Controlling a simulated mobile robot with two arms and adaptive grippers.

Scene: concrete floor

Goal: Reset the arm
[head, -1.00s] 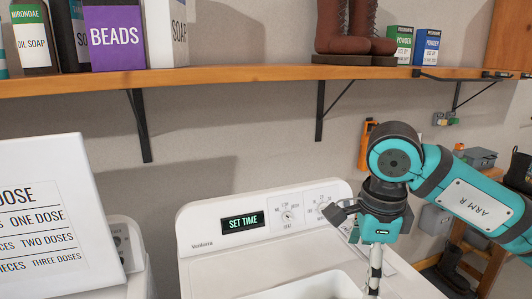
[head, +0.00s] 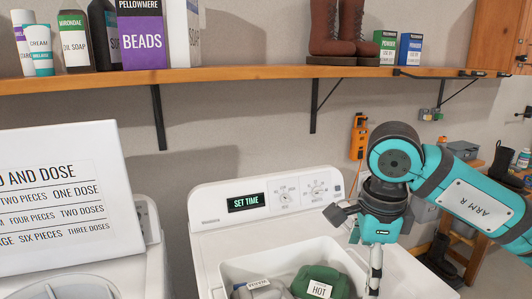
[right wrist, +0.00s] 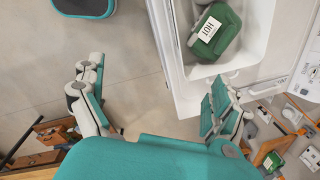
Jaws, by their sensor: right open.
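My right arm, marked ARM R, comes in from the right in the head view, bent at a teal and black joint. Its gripper (head: 375,270) points down beside the right side of a white tub (head: 342,254) and is partly cut off by the lower edge. In the right wrist view the two fingers of the right gripper (right wrist: 152,105) stand wide apart with nothing between them. Bare floor shows between them, and the right finger is close to the tub's edge. My left gripper is in neither view.
The tub, on a white machine (head: 245,203) reading SET TIME, holds a green bundle (head: 320,283) labelled HOT and a grey one (head: 258,290). A white dosing sign (head: 60,195) stands left. A wooden shelf (head: 250,74) with bottles, boxes and boots runs above.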

